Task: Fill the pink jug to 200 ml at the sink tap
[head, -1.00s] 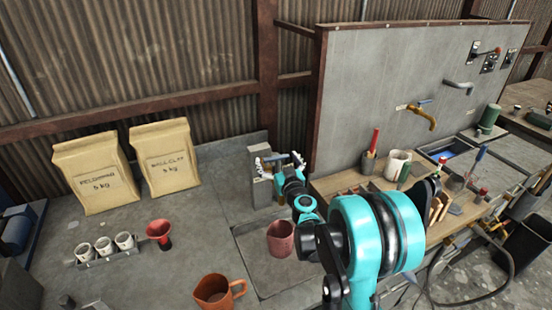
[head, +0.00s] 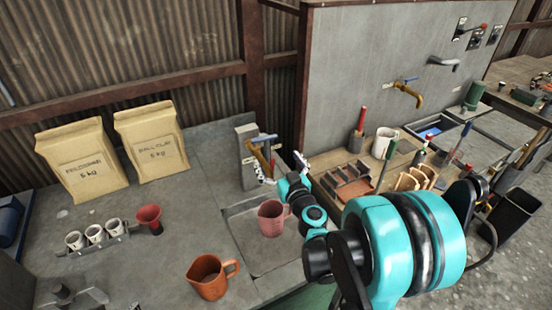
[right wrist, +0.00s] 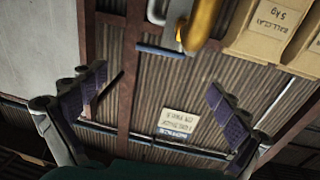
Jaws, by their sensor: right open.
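The pink jug (head: 271,218) stands upright in the shallow sink (head: 266,258), its handle side towards my right arm. Its inside and any water level cannot be made out. The sink tap, brass with a blue lever (head: 260,148), is on a grey post behind the jug. My right gripper (head: 283,168) is open and empty, just right of the tap and above and behind the jug. In the right wrist view its fingers (right wrist: 157,95) are spread wide, with the brass spout (right wrist: 199,24) at the top edge. The left gripper is not in view.
An orange jug (head: 211,276) stands left of the sink. Another brass tap (head: 410,92) is on the wall panel.

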